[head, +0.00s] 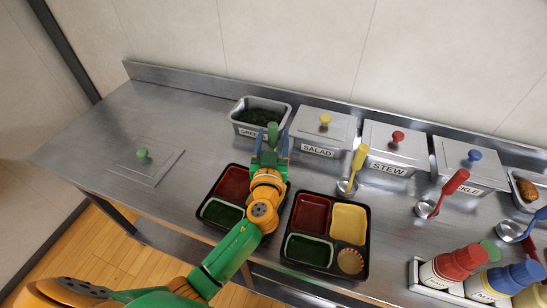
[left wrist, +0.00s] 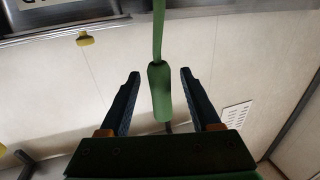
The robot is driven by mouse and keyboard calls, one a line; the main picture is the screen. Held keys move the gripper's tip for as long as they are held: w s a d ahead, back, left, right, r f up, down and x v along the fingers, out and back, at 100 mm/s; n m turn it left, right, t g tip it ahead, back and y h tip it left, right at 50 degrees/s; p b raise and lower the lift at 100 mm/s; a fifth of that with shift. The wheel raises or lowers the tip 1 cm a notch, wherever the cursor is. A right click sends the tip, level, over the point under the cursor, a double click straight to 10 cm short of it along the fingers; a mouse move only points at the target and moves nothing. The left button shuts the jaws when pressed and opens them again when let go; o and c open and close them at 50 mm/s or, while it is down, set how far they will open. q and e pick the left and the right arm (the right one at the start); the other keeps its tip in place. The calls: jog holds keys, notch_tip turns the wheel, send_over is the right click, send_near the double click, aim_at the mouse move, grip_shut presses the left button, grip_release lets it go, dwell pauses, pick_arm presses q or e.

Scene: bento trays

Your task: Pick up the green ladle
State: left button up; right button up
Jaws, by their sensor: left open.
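The green ladle shows its handle (head: 272,134) in the head view, upright in front of the open greens container (head: 262,112). My left gripper (head: 270,155) is around or just in front of that handle, and its lower part is hidden by the gripper. In the left wrist view the green ladle handle (left wrist: 160,90) stands between the two dark fingers of my left gripper (left wrist: 160,88). A gap shows on both sides of the handle, so the gripper is open. My right gripper is not in view.
Lidded containers for salad (head: 312,131), stew (head: 392,150) and pickle stand to the right. Yellow (head: 356,170) and red (head: 449,190) ladles stand before them. Two bento trays (head: 366,240) lie in front; my left arm crosses one. A green-knobbed lid (head: 160,165) lies left, with bare counter around it.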

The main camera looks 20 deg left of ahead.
pick_arm(q)
jog(key=x, duration=0.3)
jog(key=shift+w+f, duration=0.15)
jog(key=shift+w, duration=0.05)
jog(key=shift+s, duration=0.1)
jog(key=shift+c, duration=0.5)
grip_shut()
dwell(0.5)
